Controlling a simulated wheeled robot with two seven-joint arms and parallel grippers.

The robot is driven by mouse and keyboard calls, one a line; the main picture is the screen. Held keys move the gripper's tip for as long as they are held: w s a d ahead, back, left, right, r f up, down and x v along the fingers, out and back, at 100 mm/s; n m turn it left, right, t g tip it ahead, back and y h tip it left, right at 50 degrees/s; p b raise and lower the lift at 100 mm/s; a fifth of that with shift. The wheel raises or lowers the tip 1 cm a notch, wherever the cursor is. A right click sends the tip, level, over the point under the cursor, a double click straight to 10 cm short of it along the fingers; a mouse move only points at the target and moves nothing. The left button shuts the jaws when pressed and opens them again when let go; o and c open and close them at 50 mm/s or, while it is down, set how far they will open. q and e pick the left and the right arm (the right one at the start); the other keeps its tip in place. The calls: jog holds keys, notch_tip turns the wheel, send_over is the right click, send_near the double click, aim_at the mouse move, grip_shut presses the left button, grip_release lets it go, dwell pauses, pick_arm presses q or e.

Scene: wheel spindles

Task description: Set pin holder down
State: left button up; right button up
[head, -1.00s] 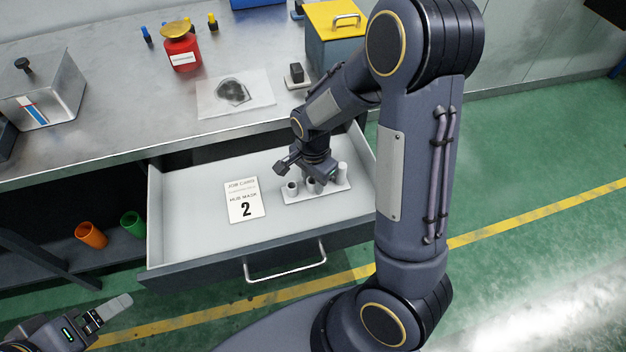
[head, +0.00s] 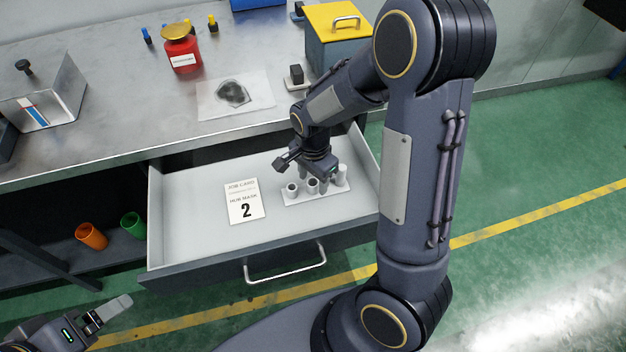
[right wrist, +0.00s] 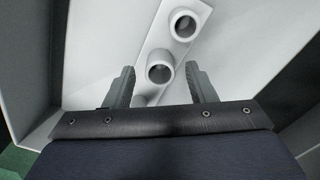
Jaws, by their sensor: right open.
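The pin holder (head: 327,193), a pale strip with several upright hollow tubes, rests on the floor of the open drawer, right of a job card. It also shows in the right wrist view (right wrist: 180,42), running diagonally between and beyond the fingers. My right gripper (right wrist: 162,72) is open, with its fingers on either side of one tube in that view and apart from it. In the head view the right gripper (head: 316,176) hangs over the holder and partly hides its back tubes. My left gripper (head: 117,307) is low at the left, away from the drawer; its jaw gap is unclear.
The drawer (head: 200,255) has raised walls around the holder. The job card (head: 244,200), reading 2, lies at its middle; the drawer's left part is clear. Orange (head: 91,236) and green (head: 133,225) cups stand on the lower shelf. The bench (head: 130,110) overhangs the drawer's back.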

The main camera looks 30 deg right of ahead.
notch_tip(320, 180, up, 10)
jog(key=p, duration=0.1)
jog(key=s+a+r+n+t+y, duration=0.2)
jog(key=s+r+n, duration=0.2)
jog(key=s+n, duration=0.2)
jog(key=s+a+r+n+t+y, duration=0.1)
jog(key=s+a+r+n+t, duration=0.1)
jog(key=s+n, duration=0.5)
jog(key=s+r+t, duration=0.1)
jog(key=s+r, duration=0.1)
jog(key=s, duration=0.2)
jog(key=shift+t+y, duration=0.3)
jog(key=shift+y, duration=0.1)
jog(key=shift+a, duration=0.1)
